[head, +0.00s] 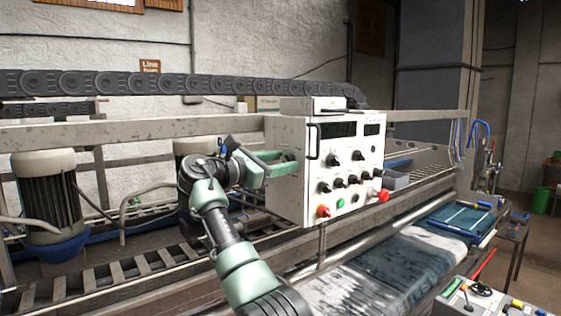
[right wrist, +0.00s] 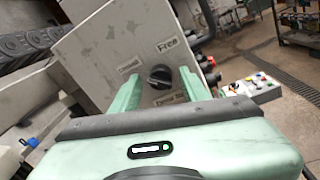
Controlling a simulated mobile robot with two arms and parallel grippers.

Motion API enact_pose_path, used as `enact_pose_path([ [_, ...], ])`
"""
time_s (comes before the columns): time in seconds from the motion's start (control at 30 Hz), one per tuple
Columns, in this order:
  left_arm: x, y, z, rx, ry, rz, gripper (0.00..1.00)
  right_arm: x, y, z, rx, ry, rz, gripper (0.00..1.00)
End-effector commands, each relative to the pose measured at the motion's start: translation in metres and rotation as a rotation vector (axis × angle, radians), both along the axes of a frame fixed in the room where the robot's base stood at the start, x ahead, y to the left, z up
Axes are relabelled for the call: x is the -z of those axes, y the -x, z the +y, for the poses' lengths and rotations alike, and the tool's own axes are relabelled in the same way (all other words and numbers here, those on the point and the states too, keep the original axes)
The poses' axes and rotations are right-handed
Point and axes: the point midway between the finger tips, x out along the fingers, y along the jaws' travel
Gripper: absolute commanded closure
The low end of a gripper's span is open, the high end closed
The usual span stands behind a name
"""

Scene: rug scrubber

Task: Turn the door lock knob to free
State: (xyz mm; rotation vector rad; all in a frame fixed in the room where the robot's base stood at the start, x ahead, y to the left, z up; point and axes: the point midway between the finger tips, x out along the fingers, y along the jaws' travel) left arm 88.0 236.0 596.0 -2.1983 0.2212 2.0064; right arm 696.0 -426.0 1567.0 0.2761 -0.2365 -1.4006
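The door lock knob (right wrist: 158,76) is a round black knob on the grey side face of the control box. A label reading "Free" (right wrist: 167,44) is above it to the right in the right wrist view. Two other labels, too blurred to read surely, are at its upper left and below it. My right gripper (right wrist: 157,82) is open, its two green fingers on either side of the knob with gaps; I cannot tell the depth. In the head view my right gripper (head: 282,162) is at the left side of the white control box (head: 292,135). My left gripper is out of view.
The box front carries several black knobs, a green button (head: 340,203) and red ones. A metal rail (head: 130,132) and motors (head: 45,190) are on the left. A wet rug (head: 370,270) lies below right. A second control panel (head: 485,298) is at the lower right.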

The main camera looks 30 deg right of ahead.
Motion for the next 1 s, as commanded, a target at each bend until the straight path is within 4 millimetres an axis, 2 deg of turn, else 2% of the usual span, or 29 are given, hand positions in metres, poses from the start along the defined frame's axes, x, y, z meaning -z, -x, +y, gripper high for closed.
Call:
enact_pose_path([
  [0.03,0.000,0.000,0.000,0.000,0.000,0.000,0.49,0.000,0.000,0.000,0.000,0.000,0.000,0.72],
  [0.13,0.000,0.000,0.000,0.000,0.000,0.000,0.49,0.000,0.000,0.000,0.000,0.000,0.000,1.00],
  [0.57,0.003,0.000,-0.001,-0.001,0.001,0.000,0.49,0.001,0.000,0.000,0.001,-0.006,-0.073,1.00],
  [1.0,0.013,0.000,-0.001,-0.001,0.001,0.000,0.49,0.003,0.001,0.000,0.002,-0.034,-0.431,1.00],
])
